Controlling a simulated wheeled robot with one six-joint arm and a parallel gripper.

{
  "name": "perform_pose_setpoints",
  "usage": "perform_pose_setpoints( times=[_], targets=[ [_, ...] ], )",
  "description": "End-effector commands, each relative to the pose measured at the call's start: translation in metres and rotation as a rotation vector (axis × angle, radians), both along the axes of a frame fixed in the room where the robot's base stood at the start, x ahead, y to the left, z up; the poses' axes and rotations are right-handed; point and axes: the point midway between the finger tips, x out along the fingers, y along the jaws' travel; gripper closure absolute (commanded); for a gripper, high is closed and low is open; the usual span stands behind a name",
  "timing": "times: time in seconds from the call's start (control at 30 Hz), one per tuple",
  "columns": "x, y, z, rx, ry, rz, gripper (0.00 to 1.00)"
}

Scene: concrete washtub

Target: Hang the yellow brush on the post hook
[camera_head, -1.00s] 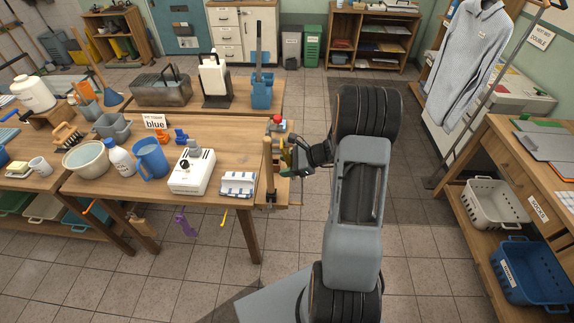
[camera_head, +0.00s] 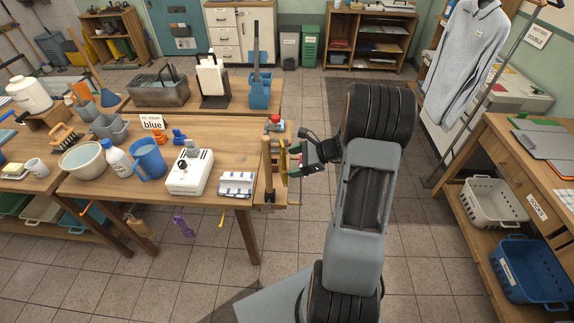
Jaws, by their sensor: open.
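The wooden post (camera_head: 267,168) stands at the right end of the middle wooden table. A narrow yellow thing, which looks like the yellow brush (camera_head: 283,166), is upright close against the post's right side. The hook itself is too small to make out, so I cannot tell whether the brush hangs on it. My gripper (camera_head: 291,159) is open just right of the brush, its fingers pointing left towards it. Whether a finger still touches the brush is unclear.
On the table near the post are a striped cloth (camera_head: 237,184), a white boxy device (camera_head: 190,172) and a blue jug (camera_head: 150,159). A red-topped piece (camera_head: 275,124) sits behind the post. Open tiled floor lies right of my arm, before the right-hand bench (camera_head: 507,155).

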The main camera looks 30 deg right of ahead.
Motion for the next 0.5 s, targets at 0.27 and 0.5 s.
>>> perform_pose_setpoints(
  times=[0.27,0.5],
  targets=[
    [-0.027,-0.042,0.029,-0.004,-0.003,-0.004,0.18],
    [-0.042,-0.063,0.046,-0.002,-0.001,-0.002,0.18]
  ],
)
